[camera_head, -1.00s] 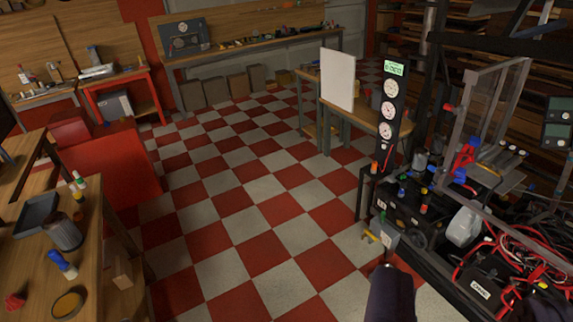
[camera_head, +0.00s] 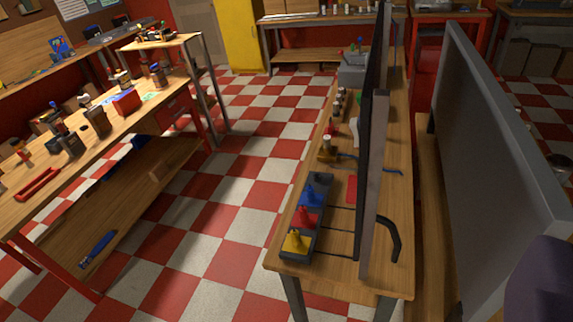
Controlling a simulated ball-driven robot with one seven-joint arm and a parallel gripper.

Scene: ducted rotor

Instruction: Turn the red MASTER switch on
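No switch with a readable MASTER label shows. A dark control box (camera_head: 318,232) lies on the near end of the narrow wooden bench. It carries a yellow knob or lever (camera_head: 296,241), a red one (camera_head: 305,217) and a blue one (camera_head: 312,196) in a row. I cannot tell whether the red one is a switch or how it is set. My gripper's fingers are not visible. Only a dark rounded part of my arm shows in the bottom right corner, to the right of the box and apart from it.
The narrow wooden bench (camera_head: 345,272) bears a tall thin dark panel (camera_head: 374,190). A large grey panel (camera_head: 490,150) stands close on the right. A long workbench (camera_head: 165,110) with tools is on the left. The checkered floor (camera_head: 262,135) between the benches is clear.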

